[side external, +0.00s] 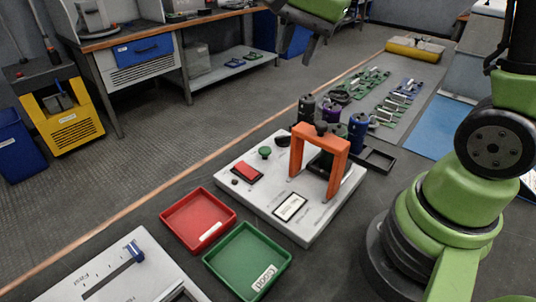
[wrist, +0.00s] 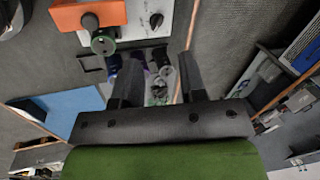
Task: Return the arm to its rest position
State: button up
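My gripper (side external: 308,45) is at the top of the side external view, high above the floor and table edge and well away from the parts. In the wrist view its two dark fingers (wrist: 160,65) stand apart, with nothing visible held between them. The light grey test fixture (side external: 328,207) with its orange arch (side external: 334,140) stands on the table, below and nearer the camera than my gripper. The arch also shows at the top left of the wrist view (wrist: 70,17). A dark cylinder stands under the arch; the arch partly hides it.
A red tray (side external: 185,222) and a green tray (side external: 235,265) lie empty in front of the fixture. Several dark, purple and blue capacitors (side external: 357,130) stand behind it. Green boards (side external: 362,80) lie farther back, near a blue mat (side external: 435,125). Space around my gripper looks clear.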

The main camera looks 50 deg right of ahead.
jog(key=s+a+r+n+t, duration=0.2)
jog(key=s+a+n, duration=0.1)
jog(key=s+n, duration=0.2)
jog(key=s+a+r+n+t+y, duration=0.1)
jog(key=s+a+r+n+t, duration=0.1)
jog(key=s+n, duration=0.4)
jog(key=s, duration=0.3)
jog(key=shift+s+a+y, duration=0.3)
jog(key=shift+s+a, duration=0.05)
jog(key=shift+a, duration=0.05)
